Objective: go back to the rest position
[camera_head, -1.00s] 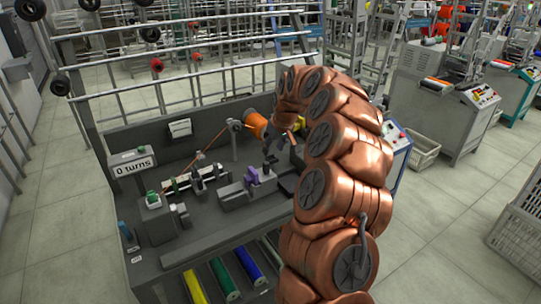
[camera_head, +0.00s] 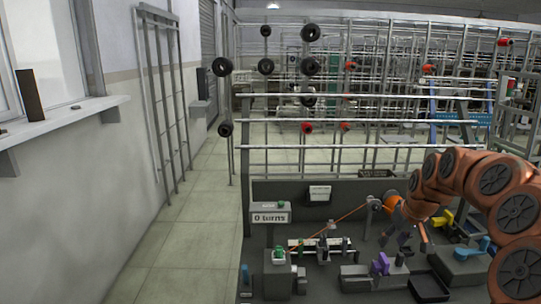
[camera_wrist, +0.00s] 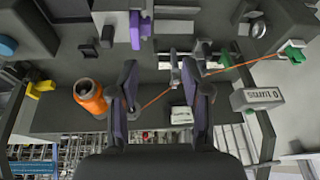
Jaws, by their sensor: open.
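My gripper (camera_wrist: 168,88) is open and empty in the wrist view, with its two dark fingers apart above the workbench. In the head view my arm reaches in from the right, and my gripper (camera_head: 402,238) hangs over the bench. An orange thread spool (camera_head: 392,203) stands at the back of the bench; it also shows left of my fingers in the wrist view (camera_wrist: 90,97). An orange thread (camera_head: 345,215) runs from the spool side past a guide to the green-topped winder (camera_head: 280,255) at left. The counter sign (camera_head: 269,217) reads "0 turns".
A purple part (camera_head: 381,264), a yellow part (camera_head: 443,218) and a blue-handled part (camera_head: 472,248) stand on the bench (camera_head: 325,280), beside a dark tray (camera_head: 428,289). A rack (camera_head: 340,148) with black and red spools rises behind. Floor (camera_head: 195,225) is clear at left.

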